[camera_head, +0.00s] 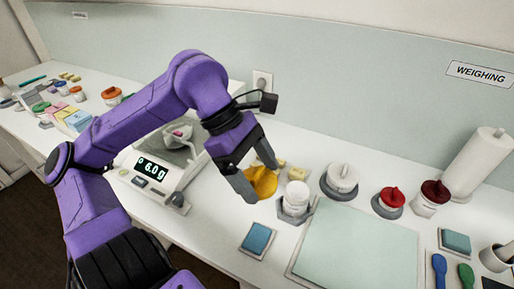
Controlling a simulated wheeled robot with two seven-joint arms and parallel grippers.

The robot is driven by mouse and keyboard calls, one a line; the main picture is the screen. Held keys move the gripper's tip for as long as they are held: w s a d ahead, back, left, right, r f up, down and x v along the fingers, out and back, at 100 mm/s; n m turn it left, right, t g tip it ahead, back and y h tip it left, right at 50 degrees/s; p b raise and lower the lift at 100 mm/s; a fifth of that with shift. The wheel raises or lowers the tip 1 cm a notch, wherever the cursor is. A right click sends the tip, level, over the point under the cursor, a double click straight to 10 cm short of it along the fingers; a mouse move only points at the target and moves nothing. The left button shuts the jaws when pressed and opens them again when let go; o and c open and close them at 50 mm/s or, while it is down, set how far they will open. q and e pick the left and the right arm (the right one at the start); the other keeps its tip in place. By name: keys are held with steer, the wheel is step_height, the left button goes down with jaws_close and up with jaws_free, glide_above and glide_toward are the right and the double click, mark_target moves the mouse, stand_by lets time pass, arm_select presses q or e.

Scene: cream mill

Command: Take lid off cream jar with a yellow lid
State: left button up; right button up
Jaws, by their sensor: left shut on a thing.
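My left gripper (260,182) reaches in from the left and is shut on the yellow lid (265,183). The lid is tilted between the fingers, and part of it is hidden by them. Just right of it a white cream jar (296,197) without a lid stands upright in a grey holder (292,216). The lid is beside this jar in the picture, apart from its top. My right gripper is not in view.
A scale (158,178) reading 6.0 g stands left of my gripper. Right of the jar are a white-lidded jar (342,178), a red-lidded jar (390,199) and a dark-red-lidded jar (432,196). A blue pad (257,239) and a pale mat (358,250) lie in front.

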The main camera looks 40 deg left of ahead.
mark_target(257, 172)
arm_select(q)
steer(key=shift+r, duration=0.1)
steer(key=shift+r+p, duration=1.2)
steer(key=shift+r, duration=0.35)
steer(key=shift+f, duration=0.1)
